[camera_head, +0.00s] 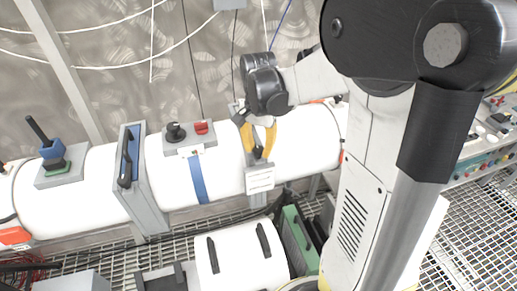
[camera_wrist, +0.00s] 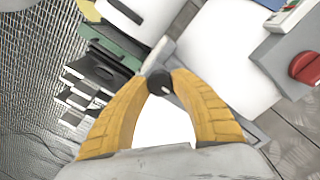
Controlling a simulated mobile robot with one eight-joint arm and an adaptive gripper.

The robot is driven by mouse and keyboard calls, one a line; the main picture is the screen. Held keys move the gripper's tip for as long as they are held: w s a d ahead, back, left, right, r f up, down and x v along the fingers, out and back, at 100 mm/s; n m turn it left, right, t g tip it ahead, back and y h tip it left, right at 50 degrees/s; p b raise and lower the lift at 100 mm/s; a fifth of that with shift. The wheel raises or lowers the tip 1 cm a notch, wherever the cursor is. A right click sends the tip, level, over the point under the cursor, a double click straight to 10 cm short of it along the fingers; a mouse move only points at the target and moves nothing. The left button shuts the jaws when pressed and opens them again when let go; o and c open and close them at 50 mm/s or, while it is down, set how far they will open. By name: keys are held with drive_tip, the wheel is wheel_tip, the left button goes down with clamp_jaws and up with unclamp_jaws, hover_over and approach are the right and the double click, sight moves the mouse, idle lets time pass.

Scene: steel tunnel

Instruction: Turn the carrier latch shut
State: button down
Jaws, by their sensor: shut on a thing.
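My gripper (camera_head: 258,155) reaches down to the front of the white tube from above, its yellow fingers curved inward. In the wrist view my gripper (camera_wrist: 161,80) is shut on a small black knob, which I take for the carrier latch (camera_wrist: 158,84). The knob sits between the two fingertips, with a grey plate behind it. In the head view the fingers mostly hide the latch, just above a grey bracket with a white label (camera_head: 260,180). I cannot tell the latch's turn angle.
The white tube (camera_head: 100,195) runs across the view. A grey frame with a black handle (camera_head: 125,170), a box with a black knob and red switch (camera_head: 188,136), and a blue-black lever (camera_head: 50,150) stand along it. A white cylinder (camera_head: 240,255) lies below on the grating.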

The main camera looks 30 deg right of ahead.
sight(259, 149)
idle(0.4)
drive_tip(key=c, duration=1)
unclamp_jaws()
drive_tip(key=shift+c, duration=0.2)
wheel_tip(259, 149, up, 12)
drive_tip(key=s+a+f+n+t+b, duration=0.3)
drive_tip(key=s+a+f+n+b, duration=0.2)
drive_tip(key=f, duration=0.3)
drive_tip(key=s+a+f+n+t+b, duration=0.4)
drive_tip(key=s+a+f+n+b, duration=0.1)
drive_tip(key=a+f+b, duration=0.3)
drive_tip(key=shift+s+a+f+n, duration=0.25)
drive_tip(key=shift+s+f+n, duration=0.2)
drive_tip(key=shift+n, duration=0.45)
